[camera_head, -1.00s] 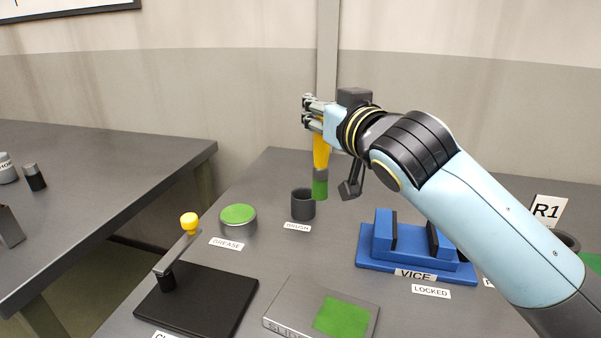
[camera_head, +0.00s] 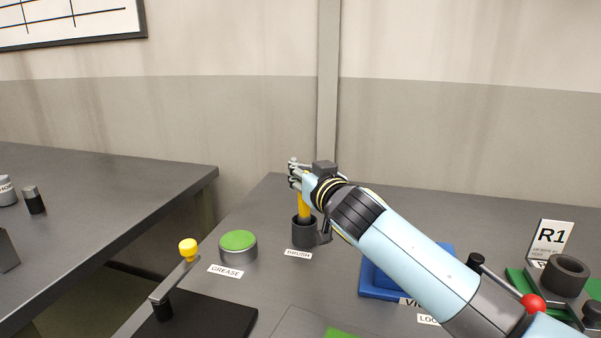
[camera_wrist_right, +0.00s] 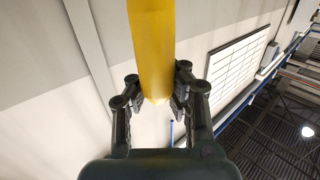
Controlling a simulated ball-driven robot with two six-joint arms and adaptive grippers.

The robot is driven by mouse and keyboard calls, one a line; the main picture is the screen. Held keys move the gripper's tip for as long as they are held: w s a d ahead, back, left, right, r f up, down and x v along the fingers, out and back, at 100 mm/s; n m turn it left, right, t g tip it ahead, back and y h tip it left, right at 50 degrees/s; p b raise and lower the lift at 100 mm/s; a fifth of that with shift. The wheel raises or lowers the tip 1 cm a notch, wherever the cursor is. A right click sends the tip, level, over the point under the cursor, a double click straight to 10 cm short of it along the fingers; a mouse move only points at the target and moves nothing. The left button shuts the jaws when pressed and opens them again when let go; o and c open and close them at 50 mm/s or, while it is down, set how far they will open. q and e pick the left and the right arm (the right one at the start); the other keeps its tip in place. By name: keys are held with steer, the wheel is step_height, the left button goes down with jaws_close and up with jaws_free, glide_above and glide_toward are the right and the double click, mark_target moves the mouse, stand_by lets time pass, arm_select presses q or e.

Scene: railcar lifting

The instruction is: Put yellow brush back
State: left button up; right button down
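The yellow brush (camera_head: 304,205) stands about upright with its lower end inside the dark brush cup (camera_head: 305,235), behind the BRUSH label. Its green tip is hidden in the cup. My right gripper (camera_head: 295,174) is at the top of the brush handle, above the cup. In the right wrist view the yellow handle (camera_wrist_right: 152,50) lies between the two fingers (camera_wrist_right: 156,97), which appear to press on both its sides. My left gripper is not in view.
The green-topped grease tin (camera_head: 238,245) stands left of the cup. A crank with a yellow knob (camera_head: 188,247) is at the front left. The blue vice (camera_head: 380,282) is partly hidden behind my right arm. An R1 sign (camera_head: 551,240) stands at the right.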

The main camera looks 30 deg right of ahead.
steer(key=shift+r, duration=0.1)
steer(key=c, duration=1.4)
jaws_free()
steer(key=shift+b+v, duration=0.9)
steer(key=shift+v, duration=5.15)
steer(key=shift+d, duration=0.1)
